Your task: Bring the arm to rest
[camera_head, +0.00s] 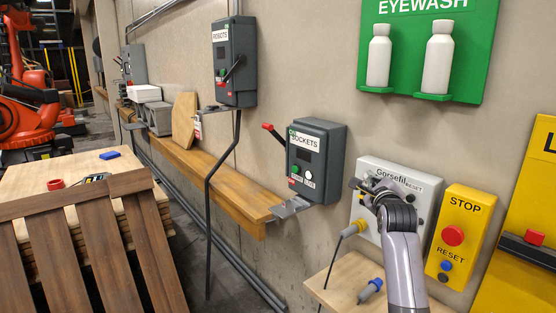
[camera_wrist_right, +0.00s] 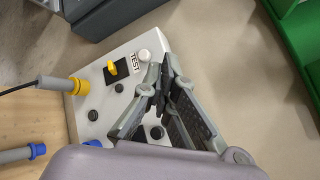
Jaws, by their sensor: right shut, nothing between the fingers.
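My right arm (camera_head: 402,265) reaches up from the bottom right. Its gripper (camera_head: 360,187) is shut and empty in front of the white box (camera_head: 417,183) on the wall, covering part of its face. In the right wrist view the closed fingertips (camera_wrist_right: 161,86) stand over the same white box (camera_wrist_right: 92,102), beside its TEST label and white button. A yellow switch shows to their left. I cannot tell whether the fingers touch the box. My left gripper is not in view.
A yellow plug (camera_head: 354,229) with a cable sits at the box's left; a blue-ended connector (camera_head: 369,291) lies on the wooden shelf below. The yellow STOP panel (camera_head: 459,237) is close right. The grey SOCKETS box (camera_head: 316,160), lever raised, is left. Pallets (camera_head: 85,240) stand lower left.

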